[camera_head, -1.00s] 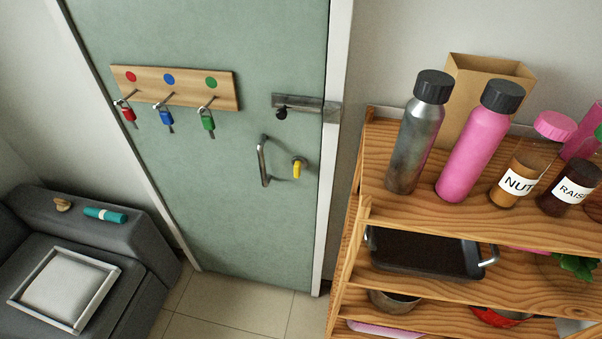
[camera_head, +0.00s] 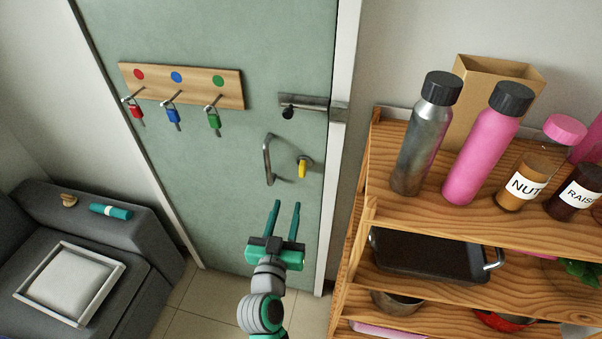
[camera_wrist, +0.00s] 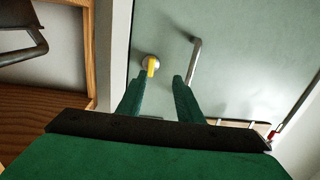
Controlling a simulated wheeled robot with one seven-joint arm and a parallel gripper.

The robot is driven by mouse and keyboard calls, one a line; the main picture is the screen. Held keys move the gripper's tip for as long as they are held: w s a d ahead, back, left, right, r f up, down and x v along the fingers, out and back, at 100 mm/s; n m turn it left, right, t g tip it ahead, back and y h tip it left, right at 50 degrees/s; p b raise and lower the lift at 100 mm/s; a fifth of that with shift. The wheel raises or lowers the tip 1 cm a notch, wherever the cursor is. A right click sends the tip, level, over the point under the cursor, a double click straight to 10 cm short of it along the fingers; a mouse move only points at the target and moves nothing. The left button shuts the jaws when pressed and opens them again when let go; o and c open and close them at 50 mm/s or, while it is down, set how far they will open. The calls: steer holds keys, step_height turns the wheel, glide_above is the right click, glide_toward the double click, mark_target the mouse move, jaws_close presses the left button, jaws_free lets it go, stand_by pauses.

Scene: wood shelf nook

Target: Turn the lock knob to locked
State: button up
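The yellow lock knob (camera_head: 303,168) sits on a round plate on the green door (camera_head: 215,165), right of the metal door handle (camera_head: 268,160). Its lever stands roughly upright. My gripper (camera_head: 284,205) is open and empty, below the handle and knob and apart from them in the head view. In the wrist view the knob (camera_wrist: 151,65) shows beyond and between my two open fingertips (camera_wrist: 158,82), nearer the left one. The handle (camera_wrist: 193,62) shows beyond the right fingertip.
A slide bolt (camera_head: 308,103) is above the knob. A wooden shelf (camera_head: 385,135) with bottles and jars stands close on the right. A grey sofa (camera_head: 140,225) is at left.

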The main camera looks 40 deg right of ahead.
mark_target(302, 171)
steer(key=shift+m+g+h, duration=0.4)
steer(key=shift+m+h, duration=0.1)
steer(key=shift+m, duration=0.1)
steer(key=x, duration=0.4)
steer(key=r+x, duration=0.1)
steer(key=x, duration=0.3)
steer(key=r+x, duration=0.1)
steer(key=x, duration=0.3)
steer(key=shift+s+d, duration=0.2)
steer(key=shift+d, duration=0.3)
jaws_close()
